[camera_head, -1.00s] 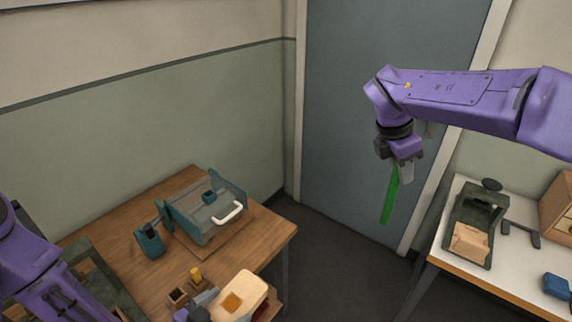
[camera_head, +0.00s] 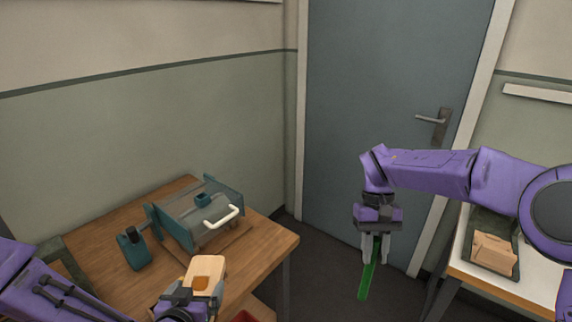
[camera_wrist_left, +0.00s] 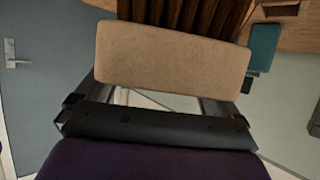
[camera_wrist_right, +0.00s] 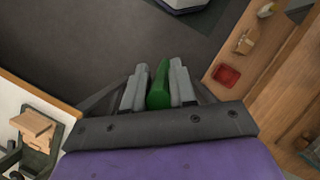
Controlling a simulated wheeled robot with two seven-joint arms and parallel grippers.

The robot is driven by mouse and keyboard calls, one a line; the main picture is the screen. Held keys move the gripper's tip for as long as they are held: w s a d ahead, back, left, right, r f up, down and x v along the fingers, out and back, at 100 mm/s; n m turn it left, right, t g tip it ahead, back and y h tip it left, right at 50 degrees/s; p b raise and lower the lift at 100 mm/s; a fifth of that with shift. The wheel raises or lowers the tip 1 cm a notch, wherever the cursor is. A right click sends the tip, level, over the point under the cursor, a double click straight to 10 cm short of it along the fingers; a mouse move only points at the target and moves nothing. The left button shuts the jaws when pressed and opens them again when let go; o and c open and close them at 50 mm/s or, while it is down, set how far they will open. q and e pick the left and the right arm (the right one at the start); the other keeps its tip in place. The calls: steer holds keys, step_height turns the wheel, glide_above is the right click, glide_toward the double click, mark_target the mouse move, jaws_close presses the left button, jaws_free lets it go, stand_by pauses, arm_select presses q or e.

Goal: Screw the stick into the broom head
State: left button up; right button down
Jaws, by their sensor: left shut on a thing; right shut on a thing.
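The broom head is a pale wooden block (camera_head: 208,266) with a small orange-brown patch on the face seen in the head view. My left gripper (camera_head: 188,296) is shut on it over the wooden table. In the left wrist view the block (camera_wrist_left: 170,58) lies across the fingers, with dark brown bristles (camera_wrist_left: 185,12) beyond it. The stick is green (camera_head: 368,278) and hangs down, slightly tilted, from my right gripper (camera_head: 376,250), which is shut on it. In the right wrist view the stick (camera_wrist_right: 158,88) sits between both grey fingers. Stick and broom head are well apart.
A teal machine with a white handle (camera_head: 205,222) and a small teal device (camera_head: 133,250) stand on the wooden table (camera_head: 268,244). A white-topped table (camera_head: 500,284) is at the right with a wooden block (camera_head: 493,253). Open floor lies between the tables, before a closed door (camera_head: 370,100).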

arm_select(q)
steer(key=shift+w, duration=0.25)
arm_select(e)
step_height(320, 180, down, 2)
steer(key=shift+s+f, duration=0.15)
arm_select(q)
steer(key=shift+r, duration=0.15)
arm_select(e)
steer(key=shift+s+a+f, duration=0.1)
steer(key=shift+f, duration=0.1)
arm_select(q)
steer(key=s+d+f+m+g+h, duration=0.1)
steer(key=d+f+m+h, duration=0.2)
steer(key=d, duration=0.4)
steer(key=s+d+f+m+g+h, duration=0.1)
steer(key=d+f+m+g+h, duration=0.1)
steer(key=d+m+h, duration=0.3)
steer(key=shift+d+f, duration=0.55)
steer(key=shift+d, duration=0.65)
steer(key=shift+s, duration=0.1)
